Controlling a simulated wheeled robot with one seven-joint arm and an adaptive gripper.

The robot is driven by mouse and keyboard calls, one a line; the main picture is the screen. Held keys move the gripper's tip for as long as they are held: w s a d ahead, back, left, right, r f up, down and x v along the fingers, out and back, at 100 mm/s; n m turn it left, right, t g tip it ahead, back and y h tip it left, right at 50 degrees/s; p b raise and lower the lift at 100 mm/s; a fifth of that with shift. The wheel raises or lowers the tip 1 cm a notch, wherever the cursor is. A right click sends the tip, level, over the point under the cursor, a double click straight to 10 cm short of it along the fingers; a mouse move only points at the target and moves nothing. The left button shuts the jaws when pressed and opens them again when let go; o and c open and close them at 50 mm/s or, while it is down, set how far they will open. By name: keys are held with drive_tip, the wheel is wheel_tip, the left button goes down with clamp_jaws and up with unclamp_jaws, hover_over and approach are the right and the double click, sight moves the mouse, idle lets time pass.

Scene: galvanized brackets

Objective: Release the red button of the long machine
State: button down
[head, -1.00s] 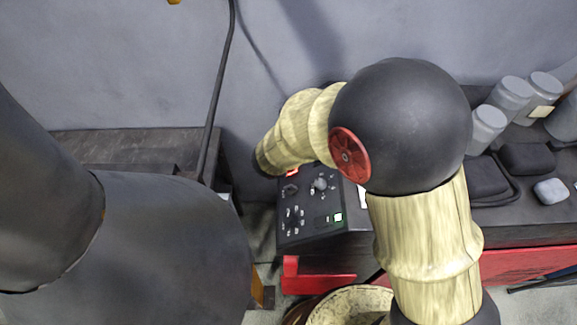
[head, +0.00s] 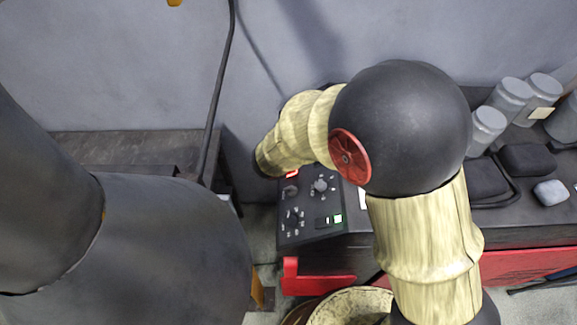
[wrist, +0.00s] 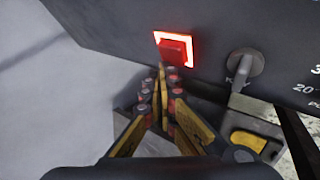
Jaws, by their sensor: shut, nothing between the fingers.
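The red button (wrist: 174,50) shows in the wrist view on the dark face of the machine, ringed by a bright lit frame. A small red glow of the button (head: 292,174) shows in the head view at the top left of the black control panel (head: 308,238), partly hidden by my arm. My gripper (wrist: 167,72) is shut and empty. Its fingertips are at the lower edge of the button in the wrist view; I cannot tell whether they touch it. My gripper is hidden behind my arm in the head view.
A grey knob (wrist: 243,68) sticks out right of the button. Grey jars (head: 488,128) and dark boxes (head: 527,158) stand on the bench at right. A grey wall (head: 130,60) stands behind.

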drive_tip(key=shift+d+f, duration=0.1)
drive_tip(key=shift+f, duration=0.05)
drive_tip(key=shift+d+f+b, duration=0.2)
drive_tip(key=shift+b, duration=0.4)
drive_tip(key=shift+d+f, duration=0.1)
idle(0.4)
drive_tip(key=shift+a+r+p, duration=0.3)
drive_tip(key=shift+a+r, duration=0.05)
drive_tip(key=shift+r, duration=0.15)
drive_tip(key=a+r+p, duration=0.3)
drive_tip(key=r+p, duration=0.1)
drive_tip(key=shift+s+a+r, duration=0.15)
drive_tip(key=shift+a+r, duration=0.2)
idle(0.3)
idle(0.5)
